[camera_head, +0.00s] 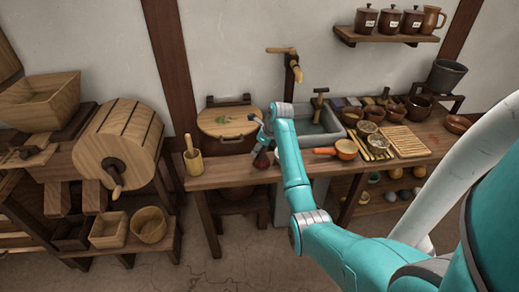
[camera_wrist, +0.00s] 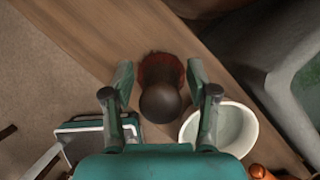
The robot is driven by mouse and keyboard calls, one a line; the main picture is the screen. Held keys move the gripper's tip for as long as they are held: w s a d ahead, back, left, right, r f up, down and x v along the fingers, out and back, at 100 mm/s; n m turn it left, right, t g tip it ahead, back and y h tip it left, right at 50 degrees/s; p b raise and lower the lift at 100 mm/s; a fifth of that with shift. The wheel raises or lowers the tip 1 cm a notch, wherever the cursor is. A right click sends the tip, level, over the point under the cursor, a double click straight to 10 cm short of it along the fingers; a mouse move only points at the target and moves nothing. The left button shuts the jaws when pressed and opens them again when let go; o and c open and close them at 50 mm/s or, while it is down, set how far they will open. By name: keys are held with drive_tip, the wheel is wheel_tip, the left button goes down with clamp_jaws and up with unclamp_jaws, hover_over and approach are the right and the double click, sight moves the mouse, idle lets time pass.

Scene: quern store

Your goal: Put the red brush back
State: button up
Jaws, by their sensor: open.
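The red brush (camera_wrist: 158,68) is under my gripper (camera_wrist: 160,74) in the wrist view, with reddish bristles around a dark round knob (camera_wrist: 160,103). My open fingers are on either side of it, with visible gaps. In the head view the brush (camera_head: 261,160) is a small dark red shape on the wooden counter (camera_head: 225,175), just below my gripper (camera_head: 263,138). Whether the fingers touch it cannot be told.
A white bowl (camera_wrist: 235,125) stands close beside the right finger. A grey sink (camera_head: 320,130) is behind my arm. A wooden mortar (camera_head: 193,160) stands at the counter's left end.

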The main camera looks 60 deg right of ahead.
drive_tip(key=v, duration=1.2)
idle(0.4)
